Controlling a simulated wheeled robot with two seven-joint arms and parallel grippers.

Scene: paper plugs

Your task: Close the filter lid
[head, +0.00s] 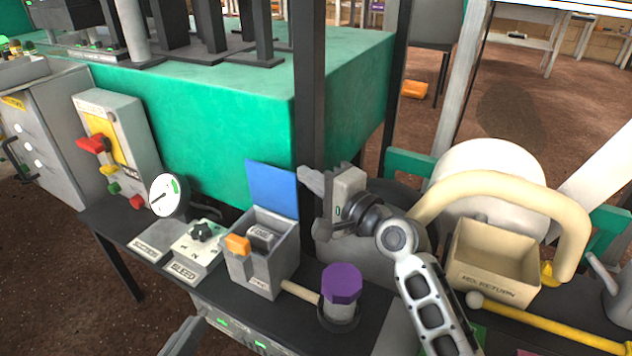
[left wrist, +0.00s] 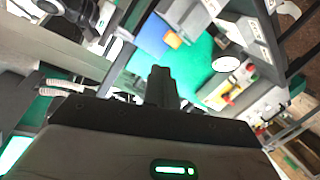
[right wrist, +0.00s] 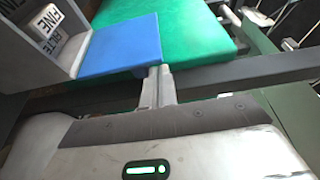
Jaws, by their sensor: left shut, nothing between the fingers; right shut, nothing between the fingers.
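The filter box (head: 262,262) is a grey open-topped box with an orange latch (head: 237,243) on its front. Its blue lid (head: 272,188) stands open, raised at the back. A filter marked "FINE" (right wrist: 50,25) sits inside. My right gripper (head: 308,180) is shut and empty, just right of the lid; in the right wrist view its fingertips (right wrist: 157,72) are close to the edge of the lid (right wrist: 120,48), contact unclear. My left gripper (head: 183,338) is shut and empty low at the front; the left wrist view shows its fingers (left wrist: 161,88) together.
A dark post (head: 310,90) rises close behind the lid. A purple-capped jar (head: 342,285) stands right of the box, a knob block (head: 197,248) and gauge (head: 168,195) left of it. A cream bin (head: 495,262) stands farther right. A green-covered table (head: 230,130) is behind.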

